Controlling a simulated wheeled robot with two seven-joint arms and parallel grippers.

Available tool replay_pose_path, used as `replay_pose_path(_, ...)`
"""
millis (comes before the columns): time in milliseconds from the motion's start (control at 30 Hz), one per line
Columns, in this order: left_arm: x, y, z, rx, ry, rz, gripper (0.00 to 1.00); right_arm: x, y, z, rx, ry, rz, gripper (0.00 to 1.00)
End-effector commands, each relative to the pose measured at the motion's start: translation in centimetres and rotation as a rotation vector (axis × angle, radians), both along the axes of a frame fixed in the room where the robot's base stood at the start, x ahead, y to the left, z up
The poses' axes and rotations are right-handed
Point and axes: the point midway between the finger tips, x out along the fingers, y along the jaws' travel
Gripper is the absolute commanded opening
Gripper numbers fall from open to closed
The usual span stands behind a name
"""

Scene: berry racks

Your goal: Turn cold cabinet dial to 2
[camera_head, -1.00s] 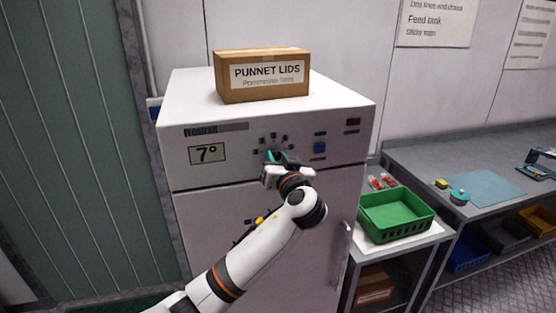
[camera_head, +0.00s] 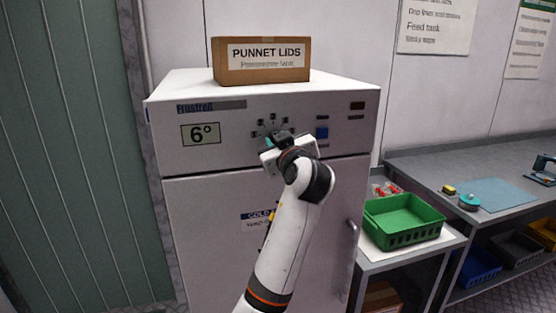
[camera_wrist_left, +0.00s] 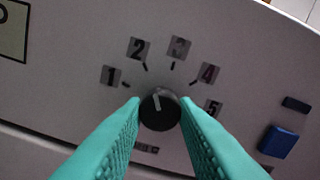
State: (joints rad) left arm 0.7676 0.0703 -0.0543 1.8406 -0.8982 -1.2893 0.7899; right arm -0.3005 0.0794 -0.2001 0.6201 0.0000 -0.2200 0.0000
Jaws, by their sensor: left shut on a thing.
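The cold cabinet (camera_head: 330,100) is a white unit with a control panel along its top front. Its display (camera_head: 201,134) reads 6°. The black dial (camera_wrist_left: 160,112) sits among numbers 1 to 5 in the left wrist view. Its pale pointer faces up, roughly between 2 (camera_wrist_left: 138,49) and 3 (camera_wrist_left: 179,48); its exact setting is hard to tell. My left gripper (camera_wrist_left: 160,106) has its teal fingers shut on the dial, one on each side. In the head view my left gripper (camera_head: 274,144) covers most of the dial. My right gripper is not in view.
A blue button (camera_head: 321,133) is right of the dial. A punnet lids box (camera_head: 262,60) stands on the cabinet. The cabinet's door handle (camera_head: 350,260) is at lower right. A green crate (camera_head: 402,222) stands on a low table to the right, near a grey workbench (camera_head: 430,160).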

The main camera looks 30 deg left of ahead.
Motion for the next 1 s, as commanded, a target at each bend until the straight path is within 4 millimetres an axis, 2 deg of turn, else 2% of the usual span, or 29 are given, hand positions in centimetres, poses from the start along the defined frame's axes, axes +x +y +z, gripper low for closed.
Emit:
replay_pose_path(33, 0.0, -0.1, -0.5, -0.021, -0.023, 0.000, 0.04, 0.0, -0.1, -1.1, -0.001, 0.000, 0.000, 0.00)
replay_pose_path(300, 0.0, 0.0, -0.2, -0.086, -0.098, -0.001, 0.04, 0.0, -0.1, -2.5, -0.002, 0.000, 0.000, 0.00)
replay_pose_path(833, 0.0, 0.0, 0.1, -0.100, -0.116, 0.000, 0.04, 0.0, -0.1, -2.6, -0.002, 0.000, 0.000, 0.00)
replay_pose_path(867, 0.0, 0.0, 0.0, -0.100, -0.116, 0.000, 0.30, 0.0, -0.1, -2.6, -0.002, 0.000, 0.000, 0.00)
replay_pose_path(967, 0.0, 0.0, 0.0, -0.100, -0.116, 0.000, 0.46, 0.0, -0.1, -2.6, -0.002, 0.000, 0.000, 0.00)
replay_pose_path(1000, 0.0, 0.0, 0.0, -0.100, -0.116, 0.000, 0.48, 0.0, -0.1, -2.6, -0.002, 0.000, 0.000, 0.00)
